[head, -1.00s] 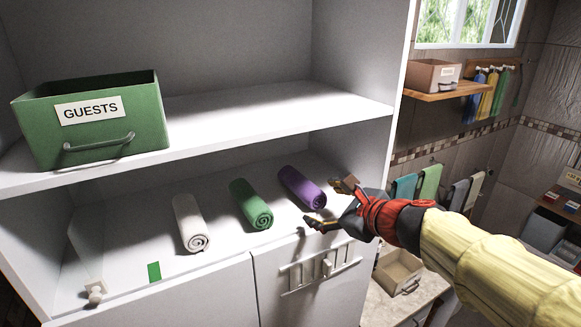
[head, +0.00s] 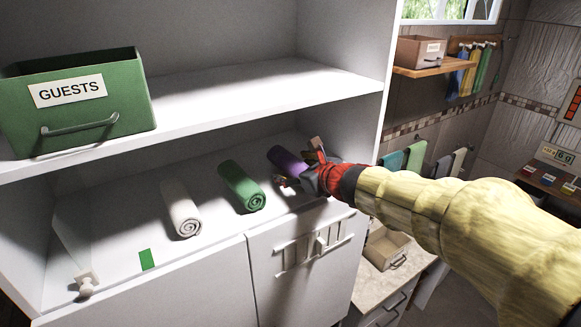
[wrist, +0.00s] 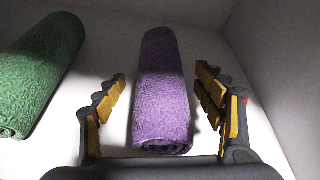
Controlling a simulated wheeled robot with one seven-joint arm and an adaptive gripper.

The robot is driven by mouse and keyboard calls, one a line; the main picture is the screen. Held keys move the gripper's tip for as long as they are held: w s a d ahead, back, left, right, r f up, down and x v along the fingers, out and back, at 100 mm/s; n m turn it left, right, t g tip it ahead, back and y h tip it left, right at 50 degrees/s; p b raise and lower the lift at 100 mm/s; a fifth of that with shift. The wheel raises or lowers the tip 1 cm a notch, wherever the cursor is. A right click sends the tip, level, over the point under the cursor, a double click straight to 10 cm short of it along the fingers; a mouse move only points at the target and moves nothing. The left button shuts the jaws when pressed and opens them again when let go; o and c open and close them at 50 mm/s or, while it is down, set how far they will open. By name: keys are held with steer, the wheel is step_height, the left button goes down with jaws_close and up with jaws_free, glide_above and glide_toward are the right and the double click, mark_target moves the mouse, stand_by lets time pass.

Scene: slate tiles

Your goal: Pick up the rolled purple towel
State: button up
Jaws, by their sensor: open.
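The rolled purple towel (head: 287,162) lies on the lower white shelf, the rightmost of three rolled towels. My gripper (head: 300,165) is at its near end and hides part of it in the head view. In the wrist view, the purple towel (wrist: 161,95) runs lengthwise between the open fingers of my gripper (wrist: 162,100). One finger is on each side, with a visible gap to the towel on both sides. The towel rests on the shelf.
A green rolled towel (head: 241,187) lies left of the purple one, and a white rolled towel (head: 181,210) farther left. The upper shelf (head: 260,100) is above, holding a green GUESTS bin (head: 100,128). The cabinet's side wall (head: 345,45) stands to the right.

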steer(key=shift+w+a, duration=0.1)
steer(key=shift+c, duration=1)
steer(key=c, duration=1.1)
steer(key=shift+r, duration=0.1)
